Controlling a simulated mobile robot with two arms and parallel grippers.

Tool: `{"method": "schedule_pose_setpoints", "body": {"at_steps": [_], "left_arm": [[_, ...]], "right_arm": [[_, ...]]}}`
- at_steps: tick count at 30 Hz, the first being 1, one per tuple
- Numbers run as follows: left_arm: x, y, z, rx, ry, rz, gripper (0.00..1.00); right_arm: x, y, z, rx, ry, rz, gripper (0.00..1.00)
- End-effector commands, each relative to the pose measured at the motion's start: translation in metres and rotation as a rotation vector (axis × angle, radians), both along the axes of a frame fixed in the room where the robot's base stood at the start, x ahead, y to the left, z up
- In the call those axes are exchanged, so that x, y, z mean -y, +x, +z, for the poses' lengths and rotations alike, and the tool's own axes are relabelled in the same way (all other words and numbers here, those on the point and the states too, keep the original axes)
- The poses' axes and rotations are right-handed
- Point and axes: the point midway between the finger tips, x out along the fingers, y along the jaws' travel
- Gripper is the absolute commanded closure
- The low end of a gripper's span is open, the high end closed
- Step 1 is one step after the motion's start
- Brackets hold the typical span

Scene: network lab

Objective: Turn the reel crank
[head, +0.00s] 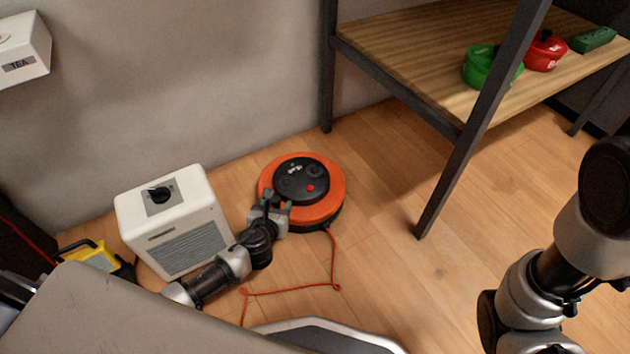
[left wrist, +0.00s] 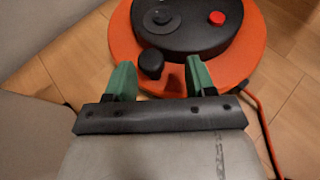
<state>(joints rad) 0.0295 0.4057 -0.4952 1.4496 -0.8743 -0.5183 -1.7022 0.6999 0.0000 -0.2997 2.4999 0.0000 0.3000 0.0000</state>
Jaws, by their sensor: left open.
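The orange cable reel (head: 330,203) with a black centre lies flat on the floor by the wall. It also fills the top of the left wrist view (left wrist: 126,42). A red button sits on its black centre. My left gripper (head: 271,206) is over the reel's near left edge, open, with green fingertips apart. In the left wrist view a black knob, seemingly the crank handle (left wrist: 151,64), appears between the fingertips, closer to the left one. I cannot tell whether either finger touches it. My right gripper is out of view.
A white heater-like box (head: 187,225) stands left of the reel, beside my left arm. An orange cord (head: 333,262) runs from the reel across the floor. A shelf leg (head: 470,150) stands to the right. A yellow item (head: 90,257) is far left. Floor right of the reel is clear.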

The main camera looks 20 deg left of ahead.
Motion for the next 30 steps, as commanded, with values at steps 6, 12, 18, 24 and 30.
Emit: {"method": "schedule_pose_setpoints", "body": {"at_steps": [6,12,18,24,30], "left_arm": [[0.003,-0.037,0.021,-0.004,0.001,0.003,0.45],[0.007,-0.074,0.036,-0.004,0.001,0.003,0.45],[0.03,-0.081,0.056,0.015,-0.163,-0.014,0.45],[0.059,-0.079,0.083,0.033,-0.401,-0.043,0.45],[0.085,-0.079,0.114,0.048,-0.627,-0.073,0.45]], "right_arm": [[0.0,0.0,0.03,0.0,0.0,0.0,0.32],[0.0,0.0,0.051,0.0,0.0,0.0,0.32],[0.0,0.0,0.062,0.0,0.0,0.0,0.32],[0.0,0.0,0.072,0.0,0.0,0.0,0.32],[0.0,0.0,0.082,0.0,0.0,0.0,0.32]]}}
